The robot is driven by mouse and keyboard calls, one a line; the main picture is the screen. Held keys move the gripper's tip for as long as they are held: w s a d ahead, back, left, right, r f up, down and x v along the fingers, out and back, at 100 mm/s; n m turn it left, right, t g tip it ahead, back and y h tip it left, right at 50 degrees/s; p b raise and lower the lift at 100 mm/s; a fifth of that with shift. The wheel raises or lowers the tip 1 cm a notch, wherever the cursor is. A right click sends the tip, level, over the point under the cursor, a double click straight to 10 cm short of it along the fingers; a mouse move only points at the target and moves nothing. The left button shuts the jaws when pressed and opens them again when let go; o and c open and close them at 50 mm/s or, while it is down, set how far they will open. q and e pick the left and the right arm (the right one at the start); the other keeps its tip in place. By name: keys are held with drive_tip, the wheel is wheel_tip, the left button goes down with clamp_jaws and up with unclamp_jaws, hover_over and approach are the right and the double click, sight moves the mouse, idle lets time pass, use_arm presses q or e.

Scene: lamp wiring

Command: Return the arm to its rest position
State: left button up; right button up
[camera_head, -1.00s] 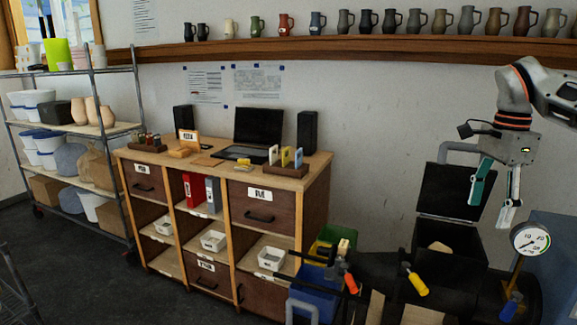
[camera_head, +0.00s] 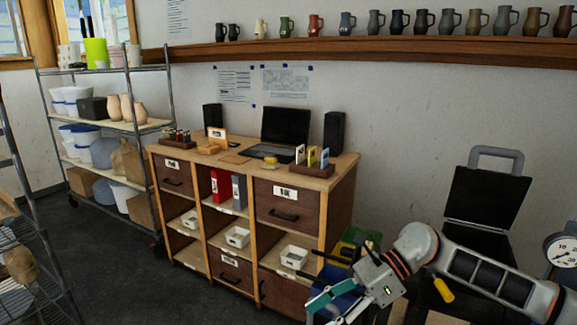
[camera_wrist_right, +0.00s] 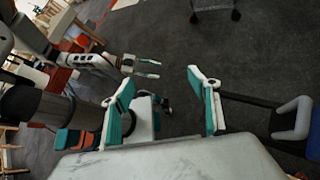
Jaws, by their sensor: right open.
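My right arm comes in from the right in the head view, low at the bottom right. Its gripper (camera_head: 318,311) has teal fingers and points down and to the left, in front of the cabinet's right end.
A wooden cabinet (camera_head: 336,205) with a laptop (camera_head: 285,128) stands in the middle. A black case (camera_head: 487,198) with a raised lid and a gauge (camera_head: 562,250) are at right. Blue and green bins sit partly behind my right gripper. A wire shelf (camera_head: 110,126) is at left.

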drive_tip(key=s+a+r+m+t+y, duration=0.2)
drive_tip(key=a+m+t+y, duration=0.3)
drive_tip(key=a+m+y, duration=0.45)
drive_tip(key=w+d+f+m+t+h, duration=0.1)
drive_tip(key=d+f+m+t+h, duration=0.5)
drive_tip(key=m, duration=0.7)
drive_tip(key=w+d+f+m+t+h, duration=0.1)
drive_tip(key=d+f+m+t+h, duration=0.5)
drive_tip(key=m, duration=0.7)
drive_tip(key=s+d+f+m+g+h, duration=0.1)
drive_tip(key=s+d+f+m+h, duration=0.1)
drive_tip(key=s+d+f+m, duration=0.2)
drive_tip(key=s+d+f+m+g+h, duration=0.1)
drive_tip(key=s+d+f+m+h, duration=0.1)
drive_tip(key=s+d+f+m, duration=0.2)
drive_tip(key=s+d+f+m+g+h, duration=0.1)
drive_tip(key=s+d+f+m+h, duration=0.1)
drive_tip(key=s+d+f+m, duration=0.3)
drive_tip(key=s+f, duration=0.4)
drive_tip(key=f, duration=0.6)
drive_tip(key=shift+s+g+h, duration=0.35)
drive_tip(key=shift+g, duration=0.05)
